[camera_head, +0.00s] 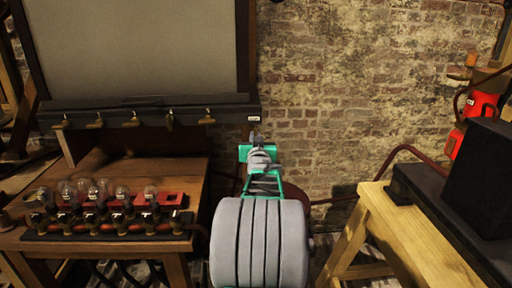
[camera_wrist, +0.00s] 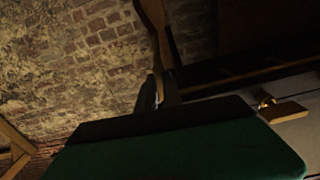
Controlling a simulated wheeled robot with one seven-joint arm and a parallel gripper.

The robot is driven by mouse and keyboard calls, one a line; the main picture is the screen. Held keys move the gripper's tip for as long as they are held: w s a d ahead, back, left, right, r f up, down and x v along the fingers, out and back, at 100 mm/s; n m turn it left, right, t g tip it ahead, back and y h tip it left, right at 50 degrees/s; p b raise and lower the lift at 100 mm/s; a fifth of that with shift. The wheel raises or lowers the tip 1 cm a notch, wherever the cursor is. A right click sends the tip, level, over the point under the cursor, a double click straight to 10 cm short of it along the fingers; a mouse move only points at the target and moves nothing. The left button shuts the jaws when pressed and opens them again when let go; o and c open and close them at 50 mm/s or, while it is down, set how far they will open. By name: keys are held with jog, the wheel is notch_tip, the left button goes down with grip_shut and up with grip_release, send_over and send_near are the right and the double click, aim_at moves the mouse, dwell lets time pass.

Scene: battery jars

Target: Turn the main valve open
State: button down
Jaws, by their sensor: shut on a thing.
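My gripper (camera_head: 256,142), with teal parts, is in the middle of the head view, just below the right end of a dark rail (camera_head: 150,108). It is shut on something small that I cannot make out. In the wrist view, a broad dark green shape fills the bottom and a narrow brown upright piece (camera_wrist: 155,40) rises beyond it. I cannot pick out the main valve with certainty. Several small brass taps (camera_head: 168,119) hang along the rail, apart from my gripper. My own grey arm hides what lies behind and below the gripper.
At right stand a pale wooden table (camera_head: 400,235) with a black box (camera_head: 480,175) and a red cylinder (camera_head: 482,107). A reddish hose (camera_head: 400,150) runs toward my arm. A brick wall (camera_head: 340,80) is behind.

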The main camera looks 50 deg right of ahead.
jog(key=shift+f+n+b, duration=0.15)
jog(key=shift+n+b, duration=0.2)
jog(key=shift+n, duration=0.05)
jog(key=c, duration=1.5)
grip_release()
jog(key=shift+a, duration=0.1)
jog(key=v, duration=0.7)
jog(key=shift+s+a+b, duration=0.25)
jog(key=shift+s+b, duration=0.05)
